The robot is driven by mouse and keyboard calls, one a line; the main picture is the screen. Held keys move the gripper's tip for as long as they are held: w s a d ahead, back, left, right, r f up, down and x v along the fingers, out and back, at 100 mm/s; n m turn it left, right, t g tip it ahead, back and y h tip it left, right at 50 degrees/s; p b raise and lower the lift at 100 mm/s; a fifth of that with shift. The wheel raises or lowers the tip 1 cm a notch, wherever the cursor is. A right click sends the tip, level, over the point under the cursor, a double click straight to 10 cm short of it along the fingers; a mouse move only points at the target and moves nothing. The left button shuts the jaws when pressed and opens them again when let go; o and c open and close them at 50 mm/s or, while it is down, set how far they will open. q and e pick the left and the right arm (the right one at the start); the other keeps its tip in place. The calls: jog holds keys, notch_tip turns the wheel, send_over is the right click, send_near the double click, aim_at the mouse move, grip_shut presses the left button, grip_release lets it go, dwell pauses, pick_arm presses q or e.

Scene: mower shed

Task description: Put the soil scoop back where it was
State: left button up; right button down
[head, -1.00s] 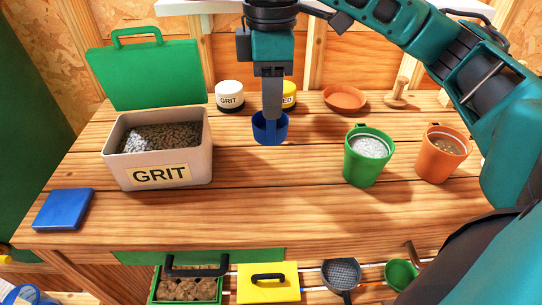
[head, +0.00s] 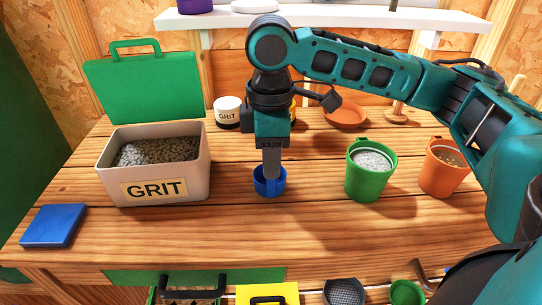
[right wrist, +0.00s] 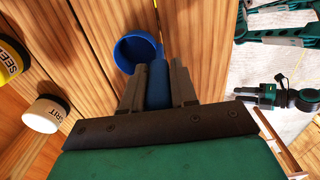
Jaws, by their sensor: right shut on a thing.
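The blue scoop (head: 269,187), a round cup with an upright handle, is at the middle of the wooden bench, right of the grit tub. My right gripper (head: 271,170) points down and is shut on its handle. In the right wrist view the blue handle stands between the two fingers (right wrist: 160,80), with the round blue cup (right wrist: 133,47) beyond them. The scoop is upright at or just above the boards; I cannot tell whether it touches them.
A beige grit tub (head: 190,185) stands left, with a blue box (head: 53,226) before it. A green pot (head: 371,182) and an orange pot (head: 440,178) stand right. A white jar (head: 228,115) and orange dish (head: 345,117) are behind. The front middle is clear.

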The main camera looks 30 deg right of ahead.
pick_arm(q)
jog(key=shift+r, duration=0.1)
pick_arm(e)
jog(key=c, duration=0.9)
grip_release()
jog(key=shift+f, duration=0.1)
pick_arm(q)
jog(key=shift+f, duration=0.2)
pick_arm(e)
notch_tip(320, 180, up, 11)
jog(key=p, duration=0.3)
jog(key=shift+r, duration=0.65)
pick_arm(q)
jog(key=shift+s+a+r+y, duration=0.25)
jog(key=shift+a+r, duration=0.1)
jog(key=shift+a, duration=0.1)
jog(key=shift+s+a+r+y, duration=0.2)
jog(key=shift+a+r, duration=0.1)
jog(key=shift+a, duration=0.1)
jog(key=shift+d, duration=0.1)
